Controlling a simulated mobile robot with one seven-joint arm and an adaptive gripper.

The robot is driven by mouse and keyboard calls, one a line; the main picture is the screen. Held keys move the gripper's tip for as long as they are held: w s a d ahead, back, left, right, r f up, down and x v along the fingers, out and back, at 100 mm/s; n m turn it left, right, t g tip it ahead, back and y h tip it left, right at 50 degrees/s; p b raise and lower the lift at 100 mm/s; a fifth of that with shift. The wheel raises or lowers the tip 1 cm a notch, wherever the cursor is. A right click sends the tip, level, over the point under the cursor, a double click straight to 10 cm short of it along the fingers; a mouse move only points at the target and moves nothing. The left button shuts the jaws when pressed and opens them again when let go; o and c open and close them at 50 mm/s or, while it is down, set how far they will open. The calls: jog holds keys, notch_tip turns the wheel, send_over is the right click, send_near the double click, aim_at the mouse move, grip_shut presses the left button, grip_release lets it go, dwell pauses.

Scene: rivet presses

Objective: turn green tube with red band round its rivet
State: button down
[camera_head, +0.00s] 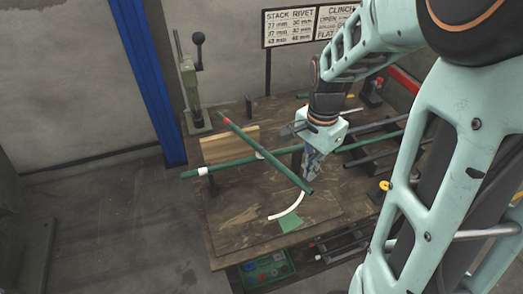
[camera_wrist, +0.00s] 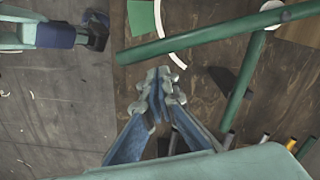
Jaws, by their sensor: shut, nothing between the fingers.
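The green tube with the red band (camera_head: 275,163) slants across the bench in the head view. Its red band is at the upper left end; its lower right end lies by a white curved line. It crosses over another green tube with white bands (camera_head: 230,168). In the wrist view, the red-band tube (camera_wrist: 190,40) runs across the top, its red end out of view, and the other tube (camera_wrist: 240,93) slants down from the crossing. My gripper (camera_head: 309,174) is shut and empty, beside the red-band tube's near end. In the wrist view its fingertips (camera_wrist: 160,88) show a gap from the tube.
A green patch (camera_head: 291,223) lies beside the white curved line (camera_head: 289,208) on the wooden bench (camera_head: 235,235). A lever press (camera_head: 190,90) stands at the back left. Dark rods (camera_head: 375,155) lie at right. A green bin (camera_head: 267,270) is below the front edge.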

aim_at(299, 184)
jog(key=shift+s+a+m, duration=0.9)
jog(key=shift+s, duration=0.1)
jog(key=shift+s+a+m, duration=0.6)
jog(key=shift+a+m, duration=0.1)
jog(key=shift+s+a+m, duration=0.5)
jog(key=shift+a+m, duration=0.2)
jog(key=shift+w+d, duration=0.1)
jog(key=shift+w+d, duration=0.6)
jog(key=shift+d, duration=0.1)
